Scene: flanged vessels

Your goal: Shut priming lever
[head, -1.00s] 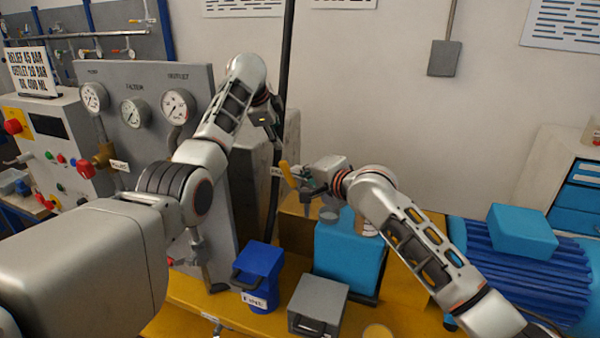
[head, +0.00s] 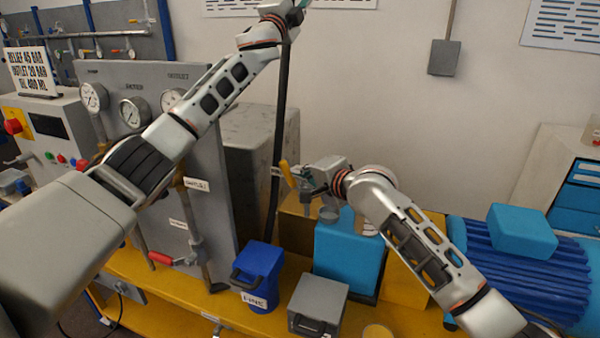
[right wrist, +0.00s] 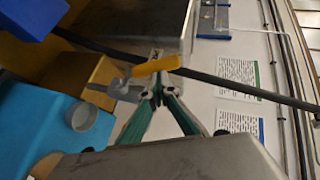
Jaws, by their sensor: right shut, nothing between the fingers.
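A lever with a yellow handle (head: 286,173) stands up on a grey valve body above the blue tank (head: 345,258); I take it for the priming lever. The yellow handle (right wrist: 157,66) lies across the picture in the right wrist view. My right gripper (head: 298,171) is shut and empty beside the lever. Its green fingertips (right wrist: 157,92) meet just below the yellow handle in the right wrist view; I cannot tell whether they touch it. My left gripper (head: 299,5) is raised at the top edge of the head view, mostly cut off, so its fingers cannot be judged.
A red-handled lever (head: 160,259) sits low on the grey gauge panel (head: 215,225). A blue container (head: 258,275) and a grey box (head: 318,304) stand on the yellow bench. A dark upright pole (head: 278,150) passes behind the lever. A blue motor (head: 530,255) fills the right side.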

